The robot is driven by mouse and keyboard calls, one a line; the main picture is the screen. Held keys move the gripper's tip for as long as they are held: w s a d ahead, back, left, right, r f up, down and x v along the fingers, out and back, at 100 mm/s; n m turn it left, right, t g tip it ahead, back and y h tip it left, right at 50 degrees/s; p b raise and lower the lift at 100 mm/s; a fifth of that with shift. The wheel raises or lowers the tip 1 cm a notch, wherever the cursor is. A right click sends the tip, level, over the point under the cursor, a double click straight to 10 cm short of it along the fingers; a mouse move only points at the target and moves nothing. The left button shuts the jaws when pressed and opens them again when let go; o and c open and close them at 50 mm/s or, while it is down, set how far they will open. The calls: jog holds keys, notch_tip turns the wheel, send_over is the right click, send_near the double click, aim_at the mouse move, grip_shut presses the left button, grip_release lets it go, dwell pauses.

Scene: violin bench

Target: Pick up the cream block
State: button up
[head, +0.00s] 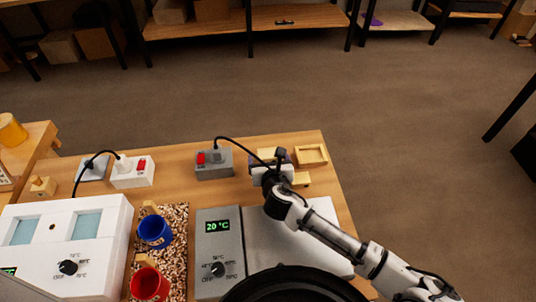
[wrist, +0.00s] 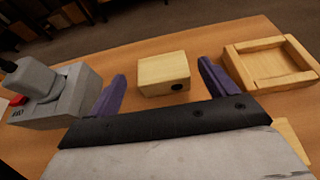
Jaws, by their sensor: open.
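The cream block (wrist: 163,70) is a pale wooden box with a dark round hole in its near face. It lies on the wooden table, in the middle of the wrist view. My gripper (wrist: 161,74) is open, with one purple finger to the left of the block and one to the right. Gaps show between the fingers and the block, and I cannot tell how far the tips reach along it. In the head view my gripper (head: 272,165) is over the far right part of the table and hides most of the block.
A shallow wooden tray (head: 311,155) is right of the block. A grey socket box (head: 214,164) with a plug and black cable is to the left. Another pale wooden piece (head: 301,179) lies nearer. A grey heater unit (head: 219,250) and blue cup (head: 155,231) stand closer.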

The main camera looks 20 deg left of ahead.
aim_at(268, 153)
jog(key=shift+p+x, duration=0.9)
jog(key=shift+x, duration=2.1)
jog(key=shift+w+d+r, duration=0.1)
jog(key=shift+d, duration=0.1)
jog(key=c, duration=1.1)
jog(key=shift+o, duration=0.2)
jog(key=shift+r, duration=0.1)
